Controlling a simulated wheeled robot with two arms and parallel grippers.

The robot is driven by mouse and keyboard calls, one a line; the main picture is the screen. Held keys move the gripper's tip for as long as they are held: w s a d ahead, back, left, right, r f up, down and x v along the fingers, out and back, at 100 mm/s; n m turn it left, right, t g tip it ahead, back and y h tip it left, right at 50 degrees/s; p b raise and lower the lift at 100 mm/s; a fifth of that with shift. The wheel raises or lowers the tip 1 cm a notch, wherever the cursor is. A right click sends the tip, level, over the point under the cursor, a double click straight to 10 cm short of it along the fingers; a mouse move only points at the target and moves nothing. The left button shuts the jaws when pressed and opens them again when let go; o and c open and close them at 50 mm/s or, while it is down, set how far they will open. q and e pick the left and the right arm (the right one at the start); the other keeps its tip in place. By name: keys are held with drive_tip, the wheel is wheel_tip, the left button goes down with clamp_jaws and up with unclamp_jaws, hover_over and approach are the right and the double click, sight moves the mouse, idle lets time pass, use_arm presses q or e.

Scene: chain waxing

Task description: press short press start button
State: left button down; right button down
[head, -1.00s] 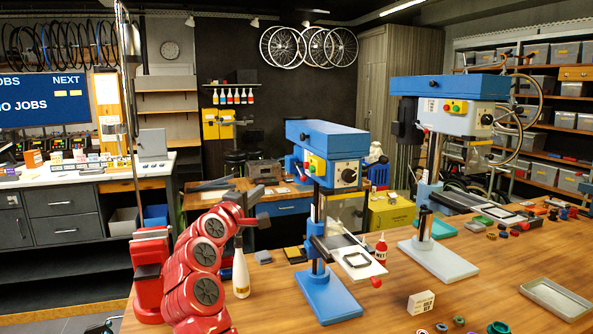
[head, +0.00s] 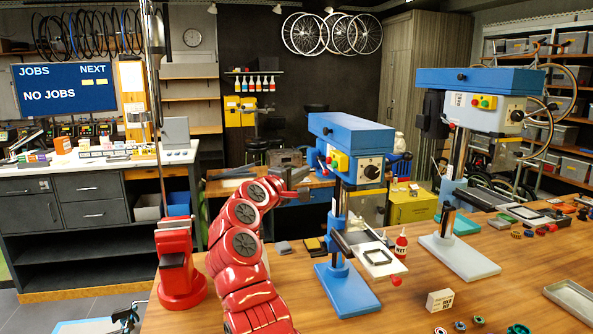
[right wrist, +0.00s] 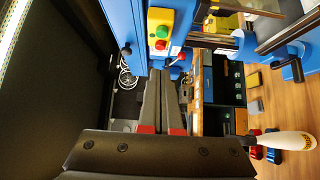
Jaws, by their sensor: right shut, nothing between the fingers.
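The short press (head: 350,150) is the blue drill press in the middle of the head view. Its yellow switch box (head: 340,160) faces me. In the right wrist view the box carries a green button (right wrist: 162,31) and a red button (right wrist: 160,45). My right gripper (head: 303,184) is at the end of the red arm, to the left of the press head. In the right wrist view its fingers (right wrist: 166,72) are shut and empty. They point towards the switch box, with the tips appearing just below the red button. Contact is not visible. My left gripper is not in view.
A taller press (head: 470,110) with a similar switch box stands to the right. A red vise-like stand (head: 178,270) is left of my arm. A white bottle (right wrist: 280,140) shows in the wrist view. A red bottle (head: 401,244) and small box (head: 440,300) stand on the wooden bench.

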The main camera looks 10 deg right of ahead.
sight(331, 163)
drive_tip(key=w+d+p, duration=0.1)
drive_tip(key=d, duration=0.1)
drive_tip(key=w+d+p, duration=0.1)
drive_tip(key=d, duration=0.1)
drive_tip(key=w+d+p, duration=0.1)
drive_tip(key=d, duration=0.2)
drive_tip(key=shift+w+p, duration=0.1)
drive_tip(key=shift+p, duration=0.3)
drive_tip(key=shift+a, duration=0.1)
